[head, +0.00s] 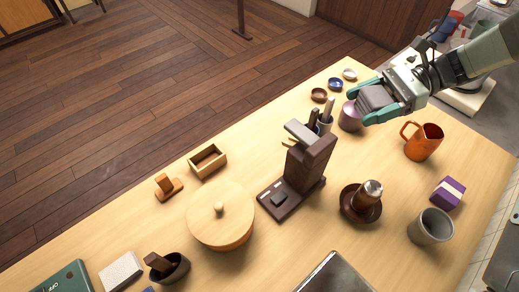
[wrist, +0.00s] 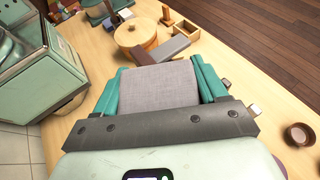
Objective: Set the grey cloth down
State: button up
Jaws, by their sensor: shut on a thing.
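The grey cloth (head: 375,97) is a folded, flat-looking block between the teal fingers of my gripper (head: 368,102). In the wrist view the cloth (wrist: 160,86) fills the space between the two fingers, with woven grey fabric facing the camera. My gripper is shut on it and holds it above the far right part of the wooden table (head: 385,150). A mauve cup (head: 349,117) shows just left of and below the gripper in the head view. The gripper hides part of the table beneath it.
An orange pitcher (head: 424,142) stands right of the gripper. Small bowls (head: 335,84) and a utensil holder (head: 324,125) stand to the left. A dark brown stand (head: 306,163), a brown saucer (head: 347,206) and a round lidded box (head: 221,226) are nearer. Bare table lies between stand and pitcher.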

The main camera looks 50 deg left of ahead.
jog(key=s+d+f+n+g+h, duration=0.25)
jog(key=s+n+h, duration=0.25)
jog(key=n+h, duration=0.45)
jog(key=n+t+y, duration=0.3)
jog(key=n+t, duration=2.5)
jog(key=n, duration=0.5)
send_over(263, 147)
jog(key=shift+m, duration=0.25)
notch_tip(263, 147, down, 17)
jog(key=shift+d+r, duration=0.1)
jog(key=shift+r, duration=0.05)
jog(key=shift+f, duration=2.3)
jog(key=shift+f, duration=0.1)
